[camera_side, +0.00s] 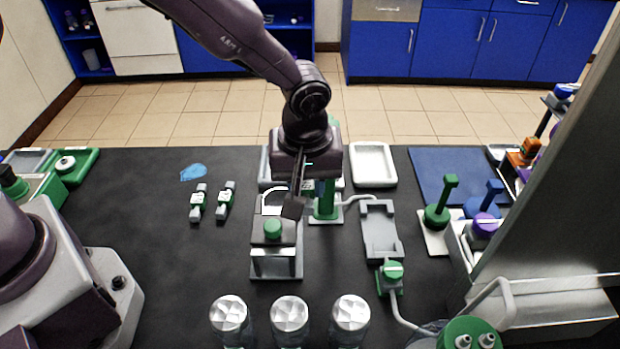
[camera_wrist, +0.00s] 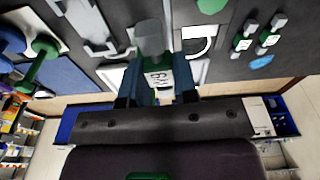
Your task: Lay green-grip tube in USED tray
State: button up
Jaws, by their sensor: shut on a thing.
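My gripper (camera_wrist: 157,88) is shut on a green-grip tube (camera_wrist: 158,73) with a grey end and a white label in the wrist view. The side view shows my gripper (camera_side: 299,190) above the middle of the bench, with the tube mostly hidden by it. A white tray (camera_side: 373,180) lies flat and empty at the back, right of my gripper. Another pale tray (camera_side: 264,177) is partly hidden behind my gripper. No USED lettering is readable, so I cannot tell which tray bears it.
Two similar tubes (camera_side: 198,203) (camera_side: 226,201) lie left of centre. A grey stand with a green knob (camera_side: 272,229), a green post (camera_side: 325,205) and a grey cradle (camera_side: 380,229) are near my gripper. Metal-lidded jars (camera_side: 289,315) line the front. A blue mat (camera_side: 440,172) lies right.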

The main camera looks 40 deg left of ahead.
jog(key=s+a, duration=0.3)
jog(key=a, duration=1.6)
jog(key=shift+m, duration=0.3)
jog(key=w+f, duration=0.3)
jog(key=w, duration=0.1)
jog(key=w+f, duration=0.3)
jog(key=w, duration=0.2)
jog(key=w+f, duration=0.3)
jog(key=w, duration=0.1)
jog(key=shift+w+f, duration=0.15)
jog(key=shift+w, duration=0.05)
jog(key=shift+w+f, duration=0.2)
jog(key=shift+f, duration=0.05)
jog(key=shift+w+f, duration=0.1)
jog(key=shift+f, duration=1.5)
jog(key=shift+f, duration=0.1)
jog(key=o, duration=0.6)
jog(key=shift+f, duration=0.1)
